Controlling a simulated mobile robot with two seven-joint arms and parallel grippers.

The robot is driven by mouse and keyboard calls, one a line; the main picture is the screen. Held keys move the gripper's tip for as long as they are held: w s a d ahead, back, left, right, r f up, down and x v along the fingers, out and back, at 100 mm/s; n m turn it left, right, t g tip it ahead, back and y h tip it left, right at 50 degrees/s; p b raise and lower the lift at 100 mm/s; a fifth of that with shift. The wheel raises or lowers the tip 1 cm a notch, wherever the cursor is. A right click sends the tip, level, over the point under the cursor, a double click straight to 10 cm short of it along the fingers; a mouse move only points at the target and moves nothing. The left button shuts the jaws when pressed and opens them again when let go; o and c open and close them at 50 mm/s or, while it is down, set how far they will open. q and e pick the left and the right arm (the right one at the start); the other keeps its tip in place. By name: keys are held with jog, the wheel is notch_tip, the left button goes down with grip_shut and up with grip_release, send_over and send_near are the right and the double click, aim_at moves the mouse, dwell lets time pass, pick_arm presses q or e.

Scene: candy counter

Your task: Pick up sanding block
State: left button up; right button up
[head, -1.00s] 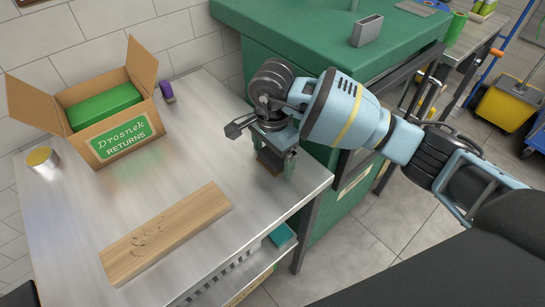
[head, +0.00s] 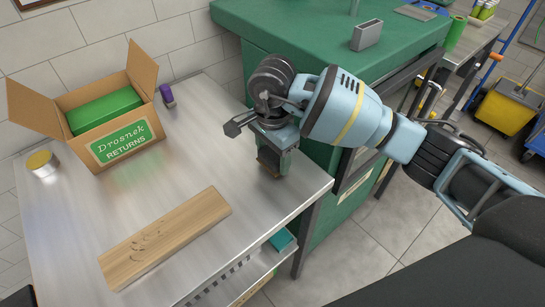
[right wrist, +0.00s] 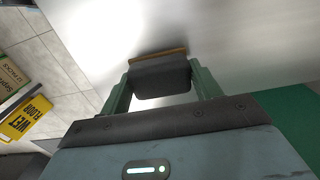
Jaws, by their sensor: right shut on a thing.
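The sanding block (head: 268,156) is a small dark block with a brown edge, near the right edge of the steel table (head: 225,120). My right gripper (head: 274,165) points down over it and is shut on it, a finger on each side. In the right wrist view the dark grey block (right wrist: 160,78) sits between the green fingers, its tan edge on the far side. I cannot tell whether it touches the table. My left gripper is not in view.
A wooden board (head: 166,238) lies at the front of the table. An open returns box (head: 120,142) with a green item, a yellow-topped tin (head: 42,163) and a purple object (head: 167,95) stand behind. A green counter (head: 300,30) adjoins at the right.

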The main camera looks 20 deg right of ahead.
jog(key=shift+w+r, duration=0.1)
jog(key=shift+r, duration=0.8)
jog(key=s+d+r, duration=0.1)
jog(key=s+d, duration=0.1)
jog(key=s, duration=0.6)
jog(key=s+d, duration=0.2)
jog(key=s, duration=0.5)
jog(key=shift+s+r+b, duration=0.35)
jog(key=shift+b, duration=0.05)
jog(key=shift+o, duration=1.3)
jog(key=shift+c, duration=0.7)
